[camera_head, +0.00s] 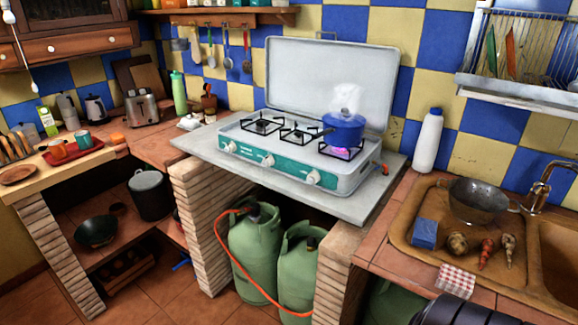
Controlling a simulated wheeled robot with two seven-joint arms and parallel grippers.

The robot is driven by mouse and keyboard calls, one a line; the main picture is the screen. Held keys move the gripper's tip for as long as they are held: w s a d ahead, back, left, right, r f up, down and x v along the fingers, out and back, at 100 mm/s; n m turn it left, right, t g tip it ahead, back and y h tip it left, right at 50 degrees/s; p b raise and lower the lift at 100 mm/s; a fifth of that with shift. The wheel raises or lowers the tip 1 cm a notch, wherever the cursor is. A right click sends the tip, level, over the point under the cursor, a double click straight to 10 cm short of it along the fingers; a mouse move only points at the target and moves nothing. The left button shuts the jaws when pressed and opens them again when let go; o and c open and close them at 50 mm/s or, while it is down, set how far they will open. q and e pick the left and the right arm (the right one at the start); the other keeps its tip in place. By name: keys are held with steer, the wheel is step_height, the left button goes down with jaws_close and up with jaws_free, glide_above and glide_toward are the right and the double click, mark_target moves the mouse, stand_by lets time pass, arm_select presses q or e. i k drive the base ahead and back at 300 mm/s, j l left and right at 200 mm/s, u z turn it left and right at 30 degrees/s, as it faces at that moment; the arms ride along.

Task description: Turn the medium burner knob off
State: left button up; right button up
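The camping stove (290,155) stands on a grey slab with its lid raised. Its green front has three white knobs: a left knob (231,147), a middle knob (268,160) and a right knob (313,177). I cannot tell by labels which is the medium one, nor read their settings. A blue pot (344,129) steams on the right burner, with a pink-violet flame (340,152) under it. The left and middle burners hold nothing and show no flame. Neither gripper's fingers are in view; a black part of my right arm shows at the bottom right.
A white bottle (427,140) stands right of the stove. A metal colander (478,201), a blue sponge (425,233) and vegetables lie by the sink. Green gas cylinders (255,250) with an orange hose stand below. Space directly before the knobs looks clear.

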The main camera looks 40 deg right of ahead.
mark_target(315, 176)
steer(key=i+z, duration=0.4)
steer(key=i+j+z, duration=0.1)
steer(key=i+z, duration=0.15)
steer(key=z, duration=0.15)
steer(key=i+j+z, duration=0.25)
steer(key=z, duration=0.2)
steer(key=i+j+z, duration=0.4)
steer(key=k+l, duration=0.1)
